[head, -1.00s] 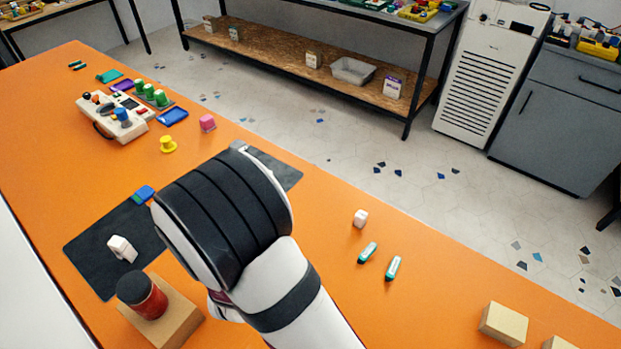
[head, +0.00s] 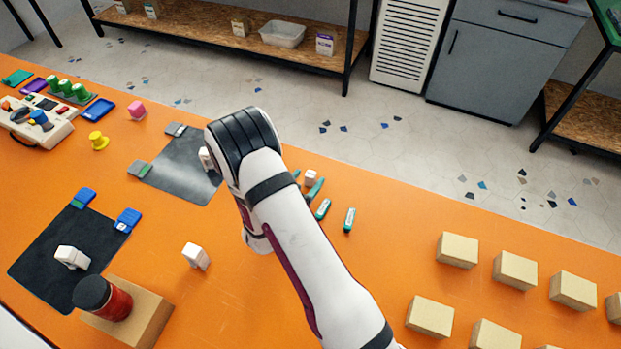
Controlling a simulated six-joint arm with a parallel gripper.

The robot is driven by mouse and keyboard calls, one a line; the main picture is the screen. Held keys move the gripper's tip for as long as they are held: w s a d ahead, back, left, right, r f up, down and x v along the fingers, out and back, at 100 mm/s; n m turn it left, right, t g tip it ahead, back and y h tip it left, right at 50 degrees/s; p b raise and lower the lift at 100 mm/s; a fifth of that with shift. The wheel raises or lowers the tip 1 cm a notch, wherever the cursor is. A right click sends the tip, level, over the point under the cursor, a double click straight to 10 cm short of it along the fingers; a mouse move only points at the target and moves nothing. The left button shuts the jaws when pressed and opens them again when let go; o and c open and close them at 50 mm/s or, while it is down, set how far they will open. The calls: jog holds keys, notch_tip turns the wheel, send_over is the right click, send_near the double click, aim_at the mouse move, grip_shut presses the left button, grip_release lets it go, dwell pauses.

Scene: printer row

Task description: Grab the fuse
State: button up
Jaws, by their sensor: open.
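I cannot tell for certain which item is the fuse. Small teal pieces with pale labels lie right of my arm; two show clearly, one teal piece (head: 323,209) and another teal piece (head: 349,219). More teal (head: 315,190) shows close to my arm, next to a white block (head: 310,177). Other white blocks are on the orange table: one white block (head: 196,256) left of my arm and one white block (head: 72,257) on the near dark mat. My arm crosses the middle of the view; its jaws are hidden behind or beneath it.
Several cardboard-coloured blocks (head: 457,249) fill the lower right. A far grey mat (head: 178,172) lies left of my arm. The orange table (head: 385,225) is bare right of the teal pieces.

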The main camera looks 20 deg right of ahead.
jog(key=shift+w+d+f, duration=0.25)
jog(key=shift+w+d, duration=0.15)
jog(key=shift+d, duration=0.05)
grip_shut()
